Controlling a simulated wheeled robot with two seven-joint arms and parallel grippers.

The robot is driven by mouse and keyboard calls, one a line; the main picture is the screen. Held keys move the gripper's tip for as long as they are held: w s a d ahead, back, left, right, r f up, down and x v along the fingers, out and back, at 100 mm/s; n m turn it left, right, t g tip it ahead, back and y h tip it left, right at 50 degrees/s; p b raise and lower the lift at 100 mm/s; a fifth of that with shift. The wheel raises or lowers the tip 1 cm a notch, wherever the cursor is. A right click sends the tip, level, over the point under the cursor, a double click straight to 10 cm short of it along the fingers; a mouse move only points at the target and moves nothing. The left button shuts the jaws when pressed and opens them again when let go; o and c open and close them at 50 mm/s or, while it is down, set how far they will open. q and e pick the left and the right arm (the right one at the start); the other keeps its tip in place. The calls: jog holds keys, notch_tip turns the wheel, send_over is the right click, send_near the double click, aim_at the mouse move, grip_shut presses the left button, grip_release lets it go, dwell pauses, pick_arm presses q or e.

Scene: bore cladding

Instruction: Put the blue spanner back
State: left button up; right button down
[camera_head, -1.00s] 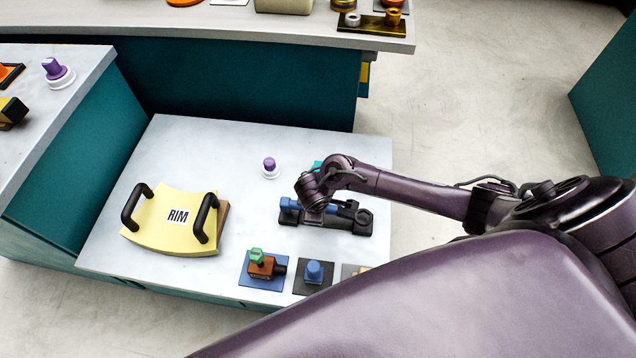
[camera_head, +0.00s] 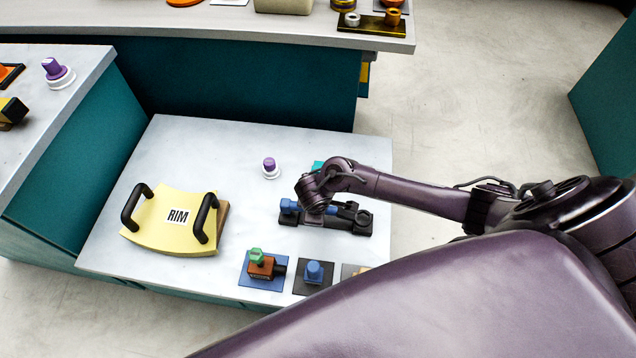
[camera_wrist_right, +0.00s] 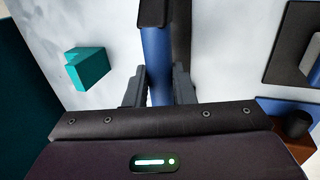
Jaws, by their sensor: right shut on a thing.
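The blue spanner (camera_head: 289,205) lies at a dark holder (camera_head: 356,218) on the white low table, largely covered by my right gripper in the head view. My right gripper (camera_head: 315,212) is over the holder. In the right wrist view, the right gripper (camera_wrist_right: 158,90) is shut on the blue shaft of the spanner (camera_wrist_right: 156,50), with one finger on each side. A dark bar of the holder runs beside the shaft there. I cannot tell whether the spanner is fully seated. My left gripper is not in view.
A yellow RIM piece (camera_head: 165,232) with two black handles stands at left. A purple-capped knob (camera_head: 270,167) is behind the holder. A teal block (camera_wrist_right: 88,69) is near the gripper. In front are a green-topped brown part (camera_head: 262,265) and a blue knob (camera_head: 314,271).

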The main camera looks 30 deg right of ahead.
jog(key=shift+f+b, duration=0.6)
jog(key=shift+f, duration=0.25)
jog(key=c, duration=0.7)
grip_release()
jog(key=shift+o, duration=0.2)
